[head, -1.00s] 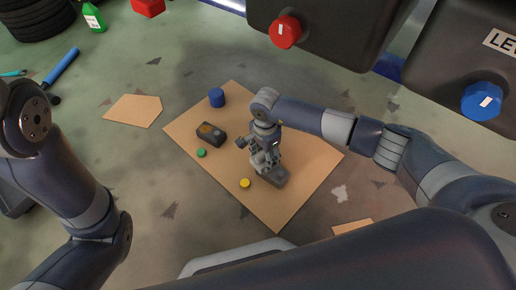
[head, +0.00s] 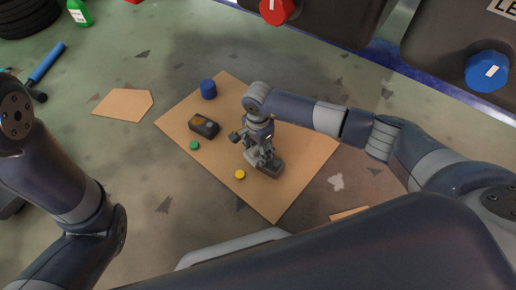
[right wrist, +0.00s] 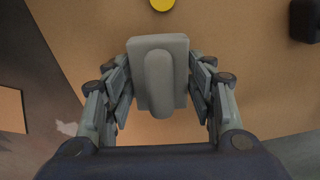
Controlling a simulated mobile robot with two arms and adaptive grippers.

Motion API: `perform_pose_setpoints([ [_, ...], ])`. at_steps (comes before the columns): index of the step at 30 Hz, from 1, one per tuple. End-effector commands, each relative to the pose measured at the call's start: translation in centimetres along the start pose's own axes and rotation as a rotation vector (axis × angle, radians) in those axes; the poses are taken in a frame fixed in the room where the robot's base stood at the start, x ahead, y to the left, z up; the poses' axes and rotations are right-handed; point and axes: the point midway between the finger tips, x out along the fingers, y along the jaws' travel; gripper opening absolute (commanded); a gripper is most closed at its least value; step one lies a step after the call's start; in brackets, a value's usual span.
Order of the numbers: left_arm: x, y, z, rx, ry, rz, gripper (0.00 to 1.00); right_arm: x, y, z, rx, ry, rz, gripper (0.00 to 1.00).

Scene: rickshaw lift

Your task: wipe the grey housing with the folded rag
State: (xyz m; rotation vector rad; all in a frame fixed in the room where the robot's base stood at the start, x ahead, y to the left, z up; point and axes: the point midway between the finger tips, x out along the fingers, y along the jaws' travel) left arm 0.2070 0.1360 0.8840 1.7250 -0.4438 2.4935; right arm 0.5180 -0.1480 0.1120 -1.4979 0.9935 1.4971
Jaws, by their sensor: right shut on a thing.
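The grey housing (head: 204,126) is a small dark grey box with an orange-brown patch on top. It lies on the cardboard sheet, left of my right gripper in the head view, and its edge shows at the top right of the right wrist view (right wrist: 305,20). My right gripper (head: 261,157) is shut on a light grey pad with a raised ridge, which I take as the folded rag (right wrist: 172,50). The rag is low over the cardboard, apart from the housing; whether it touches the cardboard I cannot tell. My left arm shows at left, its gripper out of view.
The cardboard sheet (head: 265,200) also bears a blue cylinder (head: 208,89), a green disc (head: 194,145) and a yellow disc (head: 240,174). Dark tanks with a red cap (head: 276,10) and a blue cap (head: 487,70) stand at the top right.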

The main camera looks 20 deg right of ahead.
Motion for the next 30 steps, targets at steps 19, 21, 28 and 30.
perform_pose_setpoints([
  [19,-0.9,0.2,-0.3,0.000,-0.001,0.000,0.00,1.3,0.0,0.0,0.000,0.000,0.000,0.24],
  [21,-1.1,0.2,-0.3,0.000,-0.001,-0.001,0.00,1.4,0.0,0.0,0.000,0.000,0.000,0.24],
  [28,-1.4,0.2,-0.5,0.000,-0.001,-0.001,0.00,1.9,0.0,0.0,0.000,0.000,0.000,0.24],
  [30,-1.5,0.3,-0.5,0.000,-0.002,-0.001,0.00,2.0,0.0,0.0,0.000,0.000,0.000,0.24],
])
